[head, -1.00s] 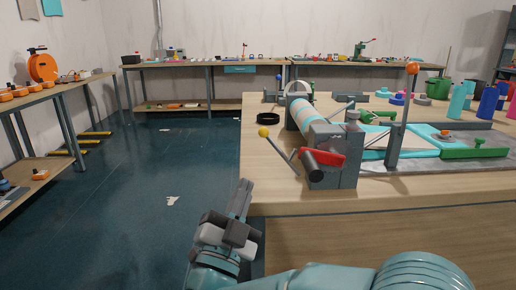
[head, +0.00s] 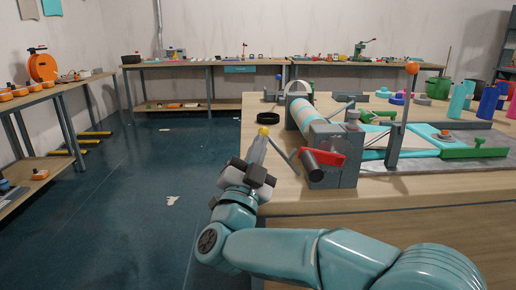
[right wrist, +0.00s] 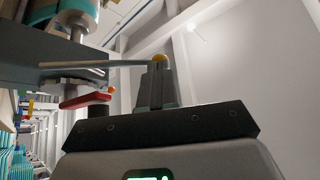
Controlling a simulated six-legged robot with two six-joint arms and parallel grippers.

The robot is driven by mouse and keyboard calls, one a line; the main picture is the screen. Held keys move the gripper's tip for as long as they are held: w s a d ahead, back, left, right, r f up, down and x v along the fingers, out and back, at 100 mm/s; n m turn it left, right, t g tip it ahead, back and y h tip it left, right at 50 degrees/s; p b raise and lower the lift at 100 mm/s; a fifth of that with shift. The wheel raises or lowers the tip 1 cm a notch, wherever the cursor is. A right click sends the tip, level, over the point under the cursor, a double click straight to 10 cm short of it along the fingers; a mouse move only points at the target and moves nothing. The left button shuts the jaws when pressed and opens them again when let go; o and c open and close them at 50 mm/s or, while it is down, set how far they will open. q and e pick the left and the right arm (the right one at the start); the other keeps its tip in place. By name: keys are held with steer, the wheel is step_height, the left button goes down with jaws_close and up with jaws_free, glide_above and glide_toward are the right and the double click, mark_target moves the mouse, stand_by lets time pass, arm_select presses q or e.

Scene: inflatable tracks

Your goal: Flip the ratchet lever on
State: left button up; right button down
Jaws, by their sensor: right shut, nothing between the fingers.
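The grey machine (head: 330,170) on the wooden table carries a roll of teal-and-white material. A red lever piece (head: 325,159) sits on its near side above a dark cylinder; it also shows in the right wrist view (right wrist: 88,98). A thin grey rod (head: 283,150) ends in a yellow ball (head: 263,131). I cannot tell which is the ratchet lever. My right gripper (head: 259,142) is shut and empty, its tips just below the ball. In the right wrist view, the ball (right wrist: 160,58) appears at the fingertips (right wrist: 157,68); contact is unclear. My left gripper is out of view.
The wooden table (head: 440,190) has its left edge below my right gripper. A tall post with an orange ball (head: 412,68) stands right of the roll. Open floor (head: 130,220) lies to the left.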

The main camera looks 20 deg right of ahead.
steer(key=shift+r, duration=0.1)
steer(key=s+d+r+m+g+h, duration=0.1)
steer(key=d+r+m+g, duration=0.2)
steer(key=d+m+g, duration=0.2)
steer(key=m+b, duration=0.1)
steer(key=m, duration=0.2)
steer(key=shift+s+d+r+m, duration=0.3)
steer(key=shift+d, duration=0.05)
